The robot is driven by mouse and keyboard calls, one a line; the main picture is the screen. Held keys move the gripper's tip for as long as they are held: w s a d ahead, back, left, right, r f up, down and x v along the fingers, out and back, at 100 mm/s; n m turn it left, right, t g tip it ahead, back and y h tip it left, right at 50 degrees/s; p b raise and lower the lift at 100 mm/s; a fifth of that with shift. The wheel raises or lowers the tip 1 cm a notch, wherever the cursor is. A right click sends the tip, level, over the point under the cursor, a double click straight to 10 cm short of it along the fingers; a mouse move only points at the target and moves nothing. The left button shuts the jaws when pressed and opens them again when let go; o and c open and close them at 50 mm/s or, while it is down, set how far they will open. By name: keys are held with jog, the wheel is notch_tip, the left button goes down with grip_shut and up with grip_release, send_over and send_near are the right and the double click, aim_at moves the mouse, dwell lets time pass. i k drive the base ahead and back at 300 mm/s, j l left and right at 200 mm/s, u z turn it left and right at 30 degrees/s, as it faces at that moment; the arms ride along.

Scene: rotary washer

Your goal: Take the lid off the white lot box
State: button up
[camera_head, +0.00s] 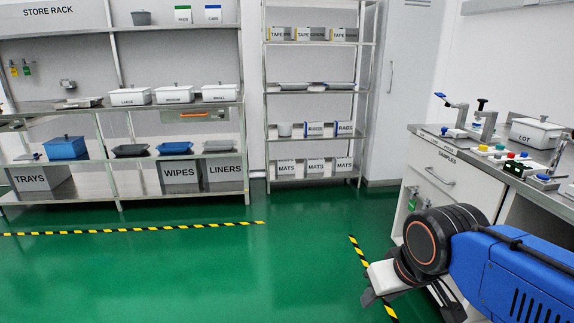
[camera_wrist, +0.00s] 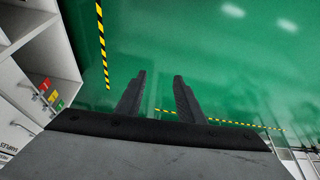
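The white lot box (camera_head: 535,134), labelled LOT, stands on the bench at the right in the head view. Its white lid (camera_head: 541,123), with a small dark knob, rests on top. My gripper (camera_wrist: 159,82) shows in the wrist view with its two dark fingers apart and nothing between them, above the green floor. In the head view my arm is in front of the bench, low and well away from the box, and the fingers are mostly hidden behind the wrist.
The bench (camera_head: 427,141) also carries clamps, coloured buttons and small fixtures near the box. A store rack (camera_head: 120,106) with lidded white boxes stands at the left, and a shelf unit (camera_head: 316,96) in the middle. The green floor between is clear, with striped tape.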

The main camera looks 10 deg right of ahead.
aim_at(542, 124)
jog(key=i+j+z, duration=0.1)
jog(key=i+z, duration=0.35)
jog(key=i+j+z, duration=0.45)
jog(key=i, duration=0.15)
jog(key=i+j+z, duration=0.45)
jog(key=i+l, duration=0.05)
jog(key=l, duration=0.05)
